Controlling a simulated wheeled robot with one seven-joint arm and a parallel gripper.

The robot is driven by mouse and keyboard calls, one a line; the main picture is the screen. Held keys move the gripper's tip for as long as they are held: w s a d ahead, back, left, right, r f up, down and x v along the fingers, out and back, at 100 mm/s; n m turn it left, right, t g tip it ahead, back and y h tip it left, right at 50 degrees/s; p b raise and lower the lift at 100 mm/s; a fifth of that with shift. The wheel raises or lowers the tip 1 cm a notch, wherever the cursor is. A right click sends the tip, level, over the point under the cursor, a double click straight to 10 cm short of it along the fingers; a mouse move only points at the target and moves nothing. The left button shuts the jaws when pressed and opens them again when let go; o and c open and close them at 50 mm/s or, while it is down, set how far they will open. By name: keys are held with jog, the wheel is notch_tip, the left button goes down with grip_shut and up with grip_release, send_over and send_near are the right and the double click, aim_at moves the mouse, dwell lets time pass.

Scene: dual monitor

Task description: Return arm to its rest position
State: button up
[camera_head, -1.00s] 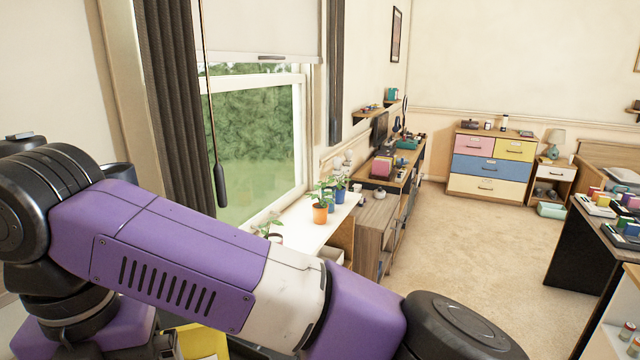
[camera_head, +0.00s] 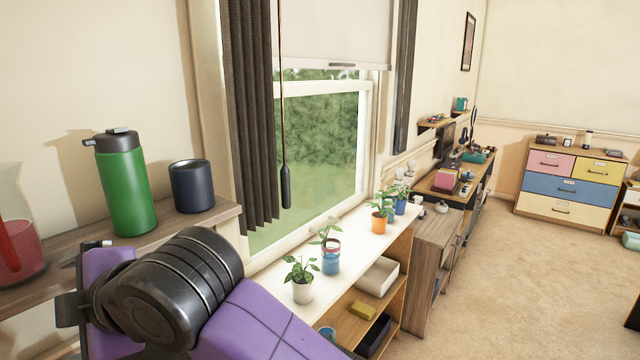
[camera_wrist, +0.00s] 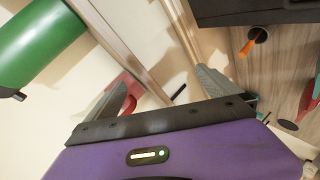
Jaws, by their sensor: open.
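My arm (camera_head: 262,322), purple with a black joint, crosses the lower left of the head view, in front of a wooden shelf. I cannot make out my gripper there. In the wrist view my gripper (camera_wrist: 168,84) is open, with two grey fingers apart beyond the purple housing. I see nothing held. Something red shows behind the left finger. A green bottle (camera_wrist: 40,40) fills the upper left of the wrist view, apart from the fingers.
A wooden shelf (camera_head: 222,212) holds a green bottle (camera_head: 126,185), a dark cup (camera_head: 191,187) and a jug with red liquid (camera_head: 18,245), close to my arm. A white-topped shelf unit (camera_head: 342,243) with potted plants stands under the window. Carpet (camera_head: 510,270) is clear at right.

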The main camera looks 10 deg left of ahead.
jog(key=w+d+m+t+y, duration=0.55)
jog(key=d+m+t, duration=0.25)
jog(key=d+m, duration=0.4)
jog(key=d+f+m+t+h, duration=0.45)
jog(key=d+m, duration=0.25)
jog(key=d, duration=0.3)
jog(key=d+f+m+t+h, duration=0.35)
jog(key=d+m+t, duration=0.2)
jog(key=d, duration=0.55)
jog(key=s+d+f+m+g+h, duration=0.2)
jog(key=s+d+f+h, duration=0.3)
jog(key=s+d, duration=0.7)
jog(key=s+d+f+m+g+h, duration=0.2)
jog(key=s+d+f+h, duration=0.3)
jog(key=s+d+f, duration=0.5)
jog(key=s+d+m, duration=0.1)
jog(key=s+d, duration=0.2)
jog(key=s, duration=0.3)
jog(key=shift+d+f+g, duration=0.2)
jog(key=shift+d+g, duration=0.1)
jog(key=shift+g, duration=0.1)
